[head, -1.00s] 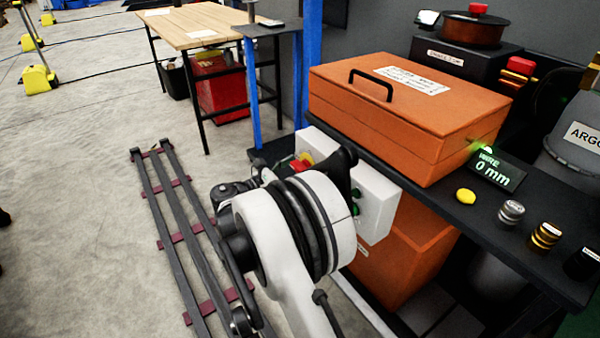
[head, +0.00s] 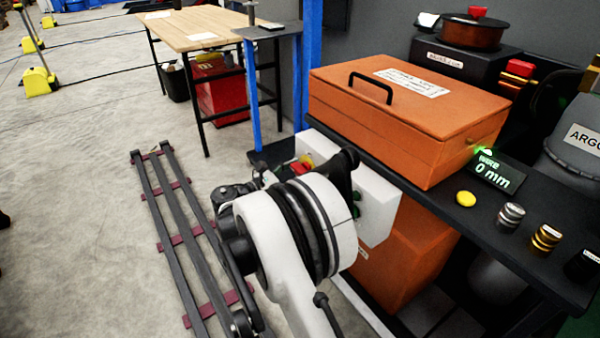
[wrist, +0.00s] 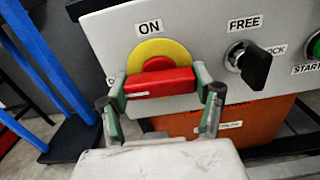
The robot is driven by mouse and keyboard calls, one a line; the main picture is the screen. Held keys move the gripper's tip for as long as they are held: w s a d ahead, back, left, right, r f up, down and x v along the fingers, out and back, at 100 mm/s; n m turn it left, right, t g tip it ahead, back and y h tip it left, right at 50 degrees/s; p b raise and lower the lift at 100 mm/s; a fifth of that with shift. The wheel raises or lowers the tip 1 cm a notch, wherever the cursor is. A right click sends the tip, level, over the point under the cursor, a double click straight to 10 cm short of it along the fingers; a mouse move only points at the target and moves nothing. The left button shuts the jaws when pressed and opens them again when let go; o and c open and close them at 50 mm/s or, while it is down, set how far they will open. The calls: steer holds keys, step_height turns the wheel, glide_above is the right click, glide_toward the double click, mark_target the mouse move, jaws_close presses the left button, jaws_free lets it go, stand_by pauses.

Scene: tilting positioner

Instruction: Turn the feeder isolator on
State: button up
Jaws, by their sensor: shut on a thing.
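The feeder isolator is a red bar handle (wrist: 160,83) on a yellow disc (wrist: 160,52), on the front of a pale control box (wrist: 195,22). An ON label (wrist: 149,27) sits above the disc. A label at the disc's left is mostly hidden by a finger. The red handle lies about level, across the disc. My gripper (wrist: 162,88) has one finger at each end of the handle and is shut on it. In the head view the red handle (head: 301,166) shows partly past my arm, and my fingers are hard to make out.
Right of the isolator are a black key switch (wrist: 255,66) marked FREE and LOCK and a green START button (wrist: 316,46). An orange case (head: 400,120) stands on the dark bench above. A blue post (wrist: 45,60) stands at left.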

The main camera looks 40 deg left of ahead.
steer(key=m, duration=0.4)
steer(key=shift+m, duration=0.4)
steer(key=m, duration=0.8)
steer(key=shift+m, duration=2.3)
steer(key=o, duration=1.2)
steer(key=shift+c, duration=0.2)
steer(key=shift+s, duration=0.1)
steer(key=v, duration=1.2)
